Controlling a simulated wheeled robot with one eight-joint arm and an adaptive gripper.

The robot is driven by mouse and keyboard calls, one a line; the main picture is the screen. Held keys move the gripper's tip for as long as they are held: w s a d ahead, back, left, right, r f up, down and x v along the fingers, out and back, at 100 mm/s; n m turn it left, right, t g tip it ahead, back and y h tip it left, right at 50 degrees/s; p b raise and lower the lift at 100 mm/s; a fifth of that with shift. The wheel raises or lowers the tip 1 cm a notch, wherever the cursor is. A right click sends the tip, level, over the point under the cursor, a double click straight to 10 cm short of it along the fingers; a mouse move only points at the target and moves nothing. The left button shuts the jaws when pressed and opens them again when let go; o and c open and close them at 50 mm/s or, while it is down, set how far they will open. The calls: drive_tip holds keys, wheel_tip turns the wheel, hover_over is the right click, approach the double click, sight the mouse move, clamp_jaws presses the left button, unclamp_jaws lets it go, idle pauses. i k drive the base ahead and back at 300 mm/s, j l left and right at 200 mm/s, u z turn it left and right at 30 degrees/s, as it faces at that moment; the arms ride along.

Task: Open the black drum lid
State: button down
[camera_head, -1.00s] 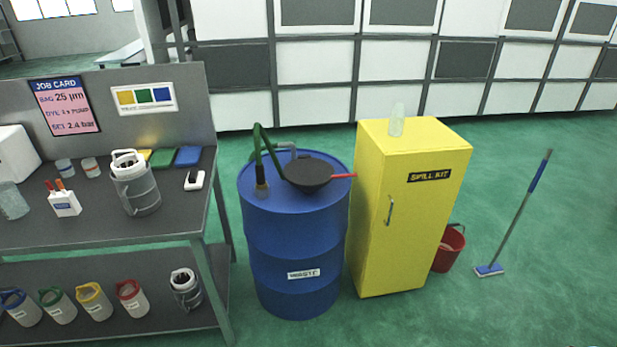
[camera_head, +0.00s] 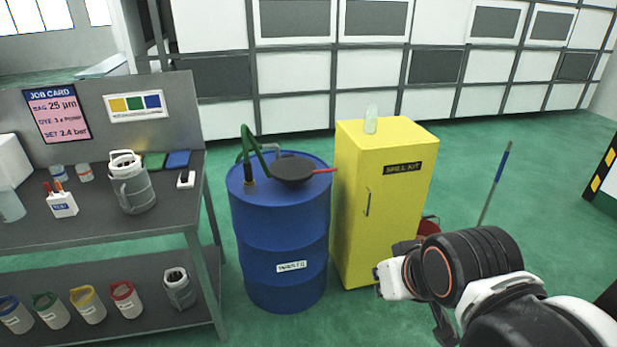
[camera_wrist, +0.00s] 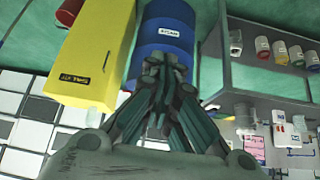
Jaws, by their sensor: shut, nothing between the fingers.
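The black drum lid (camera_head: 292,169) is a round dark disc with a red handle (camera_head: 324,170) pointing right. It lies over part of the top of the blue waste drum (camera_head: 280,225) and looks closed. A green hose and a grey pipe stand beside it on the drum top. My arm is at the lower right in the head view, in front of the yellow cabinet and apart from the drum. In the wrist view, which is upside down, my gripper (camera_wrist: 163,62) is shut and empty. It overlaps the blue drum (camera_wrist: 167,18) there, and the lid is hidden.
The yellow spill kit cabinet (camera_head: 385,205) stands right beside the drum, with a clear bottle (camera_head: 371,119) on top. A workbench (camera_head: 95,238) with jugs and bottles is at the left. A red bucket (camera_head: 430,227) and a mop (camera_head: 497,178) stand at the right. Green floor is open there.

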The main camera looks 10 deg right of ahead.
sight(294, 168)
drive_tip(key=i+j, duration=0.25)
drive_tip(key=i, duration=0.15)
drive_tip(key=i+j, duration=0.2)
drive_tip(key=i, duration=0.15)
drive_tip(key=i+j, duration=0.25)
drive_tip(key=i, duration=0.15)
drive_tip(key=l, duration=0.15)
drive_tip(key=u, duration=0.05)
